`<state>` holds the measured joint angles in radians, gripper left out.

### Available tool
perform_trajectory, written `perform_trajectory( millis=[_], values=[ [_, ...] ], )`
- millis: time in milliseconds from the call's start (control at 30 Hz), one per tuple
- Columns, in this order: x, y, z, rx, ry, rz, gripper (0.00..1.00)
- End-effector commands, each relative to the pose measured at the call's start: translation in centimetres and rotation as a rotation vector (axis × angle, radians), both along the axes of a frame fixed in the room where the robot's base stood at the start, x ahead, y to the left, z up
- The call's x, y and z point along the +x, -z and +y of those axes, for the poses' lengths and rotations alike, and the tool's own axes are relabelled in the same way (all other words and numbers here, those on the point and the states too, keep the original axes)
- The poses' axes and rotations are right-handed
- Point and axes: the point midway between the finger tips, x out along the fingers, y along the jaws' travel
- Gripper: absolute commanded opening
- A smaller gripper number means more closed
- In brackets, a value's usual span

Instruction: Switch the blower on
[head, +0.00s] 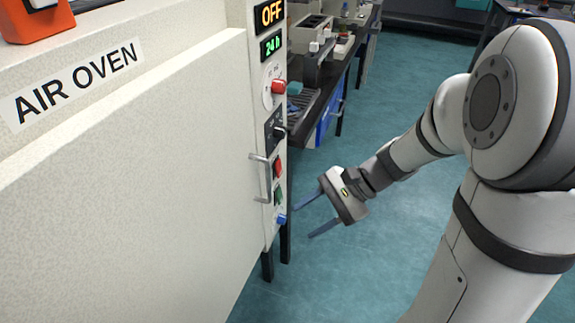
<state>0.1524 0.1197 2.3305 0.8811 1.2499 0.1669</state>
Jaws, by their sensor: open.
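The air oven (120,180) fills the left side, with a narrow control panel (267,150) on its right edge. The panel carries an orange OFF display (270,13), a green 24 h display (271,45), a red knob (278,87), a black switch (279,131), a red button (278,168), a green button (278,196) and a blue control (281,219). I cannot read which one is the blower's. My gripper (303,221) is open and empty, right of the panel's lower end. Its blue-grey fingers point left toward the panel; contact cannot be told.
A metal handle (259,178) sticks out beside the red and green buttons. An orange object (36,20) sits on the oven top. A bench (340,62) with equipment stands behind the panel. The teal floor (330,275) is clear around my gripper.

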Motion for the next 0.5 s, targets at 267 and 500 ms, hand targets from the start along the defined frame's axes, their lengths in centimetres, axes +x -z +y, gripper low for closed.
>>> perform_trajectory(
  millis=[267, 500],
  values=[
    [10.1, 11.2, 0.4, 0.460, 0.438, 0.331, 0.49],
    [15.3, 15.7, -1.7, 0.681, 0.654, 0.440, 0.49]
  ],
)
